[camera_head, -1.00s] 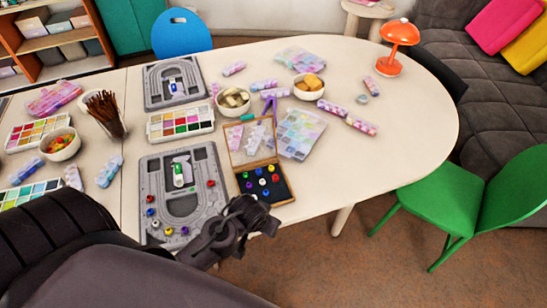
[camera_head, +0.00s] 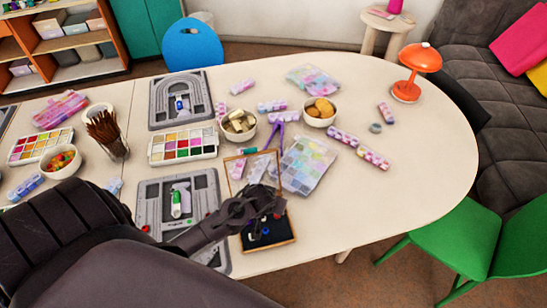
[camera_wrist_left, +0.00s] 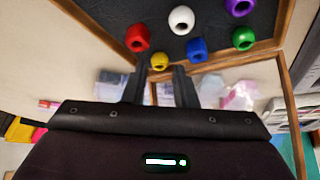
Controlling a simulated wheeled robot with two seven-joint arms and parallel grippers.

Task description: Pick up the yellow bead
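The yellow bead (camera_wrist_left: 160,61) lies in the dark-lined wooden box, close to its wall, in the left wrist view. It shows just beyond and between the two fingertips of my left gripper (camera_wrist_left: 159,72), which are apart with nothing held between them. In the head view my left gripper (camera_head: 262,200) is over the open wooden box (camera_head: 271,246) and hides most of the beads, including the yellow one. My right gripper is not in view.
Around the yellow bead lie a red bead (camera_wrist_left: 137,38), a white bead (camera_wrist_left: 181,20), a blue bead (camera_wrist_left: 196,48), a green bead (camera_wrist_left: 243,38) and a purple bead (camera_wrist_left: 240,6). A grey bead board (camera_head: 151,212) is left of the box. The table's right side is mostly clear.

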